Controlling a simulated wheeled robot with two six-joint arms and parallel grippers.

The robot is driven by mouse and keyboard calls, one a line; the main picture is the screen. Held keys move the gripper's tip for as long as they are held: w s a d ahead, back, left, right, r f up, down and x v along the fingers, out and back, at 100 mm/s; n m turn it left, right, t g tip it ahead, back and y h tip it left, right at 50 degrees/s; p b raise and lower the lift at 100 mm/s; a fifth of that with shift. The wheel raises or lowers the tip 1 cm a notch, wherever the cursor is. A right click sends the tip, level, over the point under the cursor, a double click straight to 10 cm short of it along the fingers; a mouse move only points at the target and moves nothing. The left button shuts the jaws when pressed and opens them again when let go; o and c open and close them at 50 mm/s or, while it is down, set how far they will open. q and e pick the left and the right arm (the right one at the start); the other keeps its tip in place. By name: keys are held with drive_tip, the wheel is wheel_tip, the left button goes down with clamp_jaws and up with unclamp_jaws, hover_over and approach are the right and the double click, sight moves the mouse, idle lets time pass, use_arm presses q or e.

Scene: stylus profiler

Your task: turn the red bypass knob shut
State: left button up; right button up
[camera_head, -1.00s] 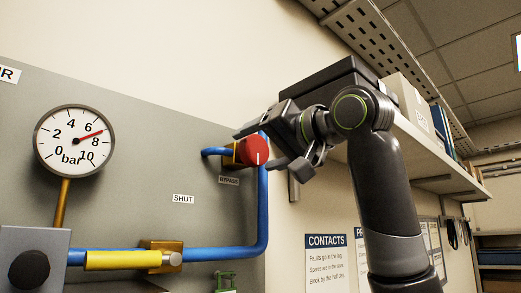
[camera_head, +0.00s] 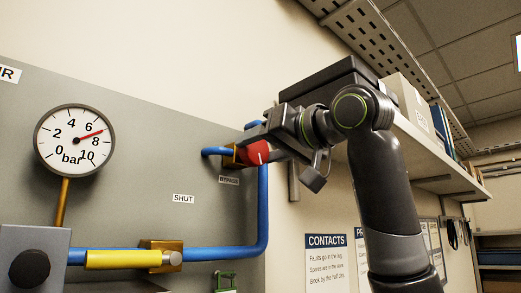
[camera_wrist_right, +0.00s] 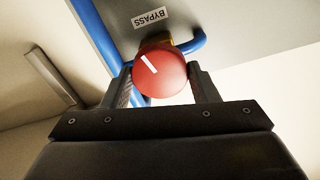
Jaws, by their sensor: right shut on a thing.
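The red bypass knob (camera_head: 254,153) sits on a brass valve body on the blue pipe, above the BYPASS label (camera_head: 229,180). My right gripper (camera_head: 262,148) reaches it from the right and is shut on it, with one finger across its upper side. In the right wrist view the red knob (camera_wrist_right: 160,72) stands between the two fingers of the right gripper (camera_wrist_right: 160,82), and its white mark runs at a slant. The left gripper is not in view.
A pressure gauge (camera_head: 75,140) reads between 6 and 8 bar. A yellow lever (camera_head: 123,260) lies along the lower blue pipe (camera_head: 215,253), below a SHUT label (camera_head: 183,198). A shelf (camera_head: 440,165) with boxes is behind my right arm.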

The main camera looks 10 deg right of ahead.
drive_tip(key=n, duration=0.8)
drive_tip(key=shift+n, duration=0.3)
drive_tip(key=n, duration=1.2)
drive_tip(key=shift+f, duration=0.1)
drive_tip(key=n, duration=0.8)
drive_tip(key=shift+n, duration=0.3)
drive_tip(key=n, duration=0.3)
drive_tip(key=shift+n, duration=0.4)
drive_tip(key=o, duration=1.1)
